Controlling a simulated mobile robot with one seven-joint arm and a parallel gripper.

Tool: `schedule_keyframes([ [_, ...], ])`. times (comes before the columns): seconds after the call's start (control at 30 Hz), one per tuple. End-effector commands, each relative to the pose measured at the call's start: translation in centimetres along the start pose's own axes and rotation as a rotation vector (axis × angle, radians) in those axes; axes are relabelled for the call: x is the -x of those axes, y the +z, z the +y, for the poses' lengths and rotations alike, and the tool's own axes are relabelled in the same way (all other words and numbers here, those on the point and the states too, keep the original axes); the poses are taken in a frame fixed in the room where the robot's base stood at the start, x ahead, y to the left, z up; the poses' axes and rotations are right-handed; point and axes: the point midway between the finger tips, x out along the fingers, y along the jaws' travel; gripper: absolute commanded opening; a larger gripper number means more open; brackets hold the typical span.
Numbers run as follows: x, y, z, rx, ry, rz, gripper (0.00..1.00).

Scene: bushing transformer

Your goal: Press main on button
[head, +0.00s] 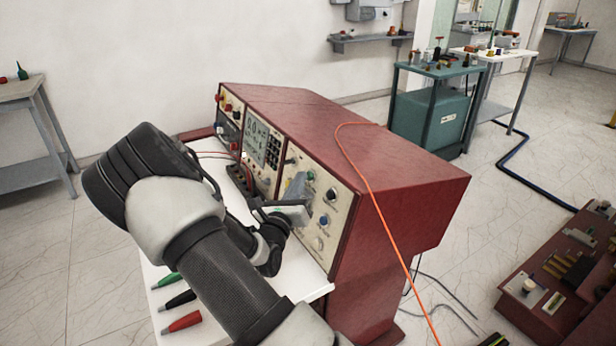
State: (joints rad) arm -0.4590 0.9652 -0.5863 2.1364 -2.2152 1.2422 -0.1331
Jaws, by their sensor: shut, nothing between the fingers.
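I cannot tell which control is the main on button; labels are too small to read. My gripper (303,208) is shut and empty, close in front of the panel. Whether it touches the panel I cannot tell.
Green, black and red probes (183,321) lie on the white table (318,284) at its near edge. An orange cable (384,215) hangs over the console. A grey side table (38,130) stands left, a teal cabinet (432,115) behind, and a red bench (560,290) right.

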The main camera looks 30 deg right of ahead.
Motion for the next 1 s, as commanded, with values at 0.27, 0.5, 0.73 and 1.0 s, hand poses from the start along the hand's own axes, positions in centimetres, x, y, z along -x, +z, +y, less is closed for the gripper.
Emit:
schedule_keyframes([
  [0.27, -0.26, -0.19, -0.19, 0.000, 0.000, 0.000, 0.00],
  [0.5, -0.37, -0.28, -0.28, 0.000, 0.000, 0.000, 0.00],
  [0.73, -0.32, -0.20, -0.26, 0.000, -0.001, 0.001, 0.00],
  [1.0, 0.54, 0.52, 0.35, 0.000, 0.001, 0.001, 0.00],
])
